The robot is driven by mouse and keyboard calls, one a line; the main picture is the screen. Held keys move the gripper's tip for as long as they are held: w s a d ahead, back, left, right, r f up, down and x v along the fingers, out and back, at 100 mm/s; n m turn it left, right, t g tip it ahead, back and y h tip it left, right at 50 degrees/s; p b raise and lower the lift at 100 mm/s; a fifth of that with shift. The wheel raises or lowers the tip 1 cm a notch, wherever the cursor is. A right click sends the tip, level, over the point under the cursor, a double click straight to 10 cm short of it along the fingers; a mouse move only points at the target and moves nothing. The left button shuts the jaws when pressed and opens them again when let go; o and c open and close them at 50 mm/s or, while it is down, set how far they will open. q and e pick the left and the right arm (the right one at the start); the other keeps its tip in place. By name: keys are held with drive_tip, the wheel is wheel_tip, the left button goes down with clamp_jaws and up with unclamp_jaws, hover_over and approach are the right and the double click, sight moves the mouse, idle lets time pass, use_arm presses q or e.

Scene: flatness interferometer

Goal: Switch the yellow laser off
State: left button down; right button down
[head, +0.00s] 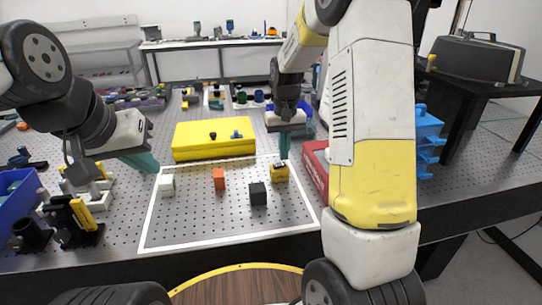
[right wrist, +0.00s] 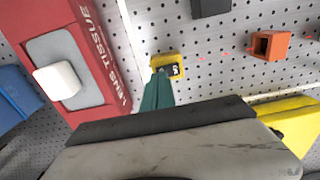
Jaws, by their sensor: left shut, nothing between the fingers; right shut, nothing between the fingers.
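The yellow laser (head: 280,174) is a small yellow block with a dark top face. It stands at the right side of the white-outlined area on the perforated table. In the right wrist view the laser (right wrist: 158,62) shows a black panel with a white mark. My right gripper (head: 284,155) is shut and empty, its teal fingers pointing down just behind the laser in the head view. In the right wrist view its fingertips (right wrist: 157,80) overlap the laser's near edge; I cannot tell whether they touch. My left gripper (head: 154,167) is shut and empty at the outline's left edge.
Inside the outline stand a black block (head: 257,193), an orange block (head: 219,179) and a pale block (head: 167,184). A red lens tissue box (right wrist: 75,60) stands beside the laser. A large yellow case (head: 200,148) lies behind. Small pink specks show near the laser in the right wrist view.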

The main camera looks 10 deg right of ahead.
sight(284, 163)
drive_tip(key=shift+f, duration=0.9)
idle(0.5)
drive_tip(key=shift+r, duration=3.5)
drive_tip(key=s+r+t+y, duration=0.2)
drive_tip(key=s+r+t, duration=0.1)
drive_tip(key=s+r, duration=0.8)
drive_tip(key=s+a+t, duration=0.2)
drive_tip(key=s+t, duration=0.1)
drive_tip(key=s, duration=1)
drive_tip(key=shift+s, duration=0.15)
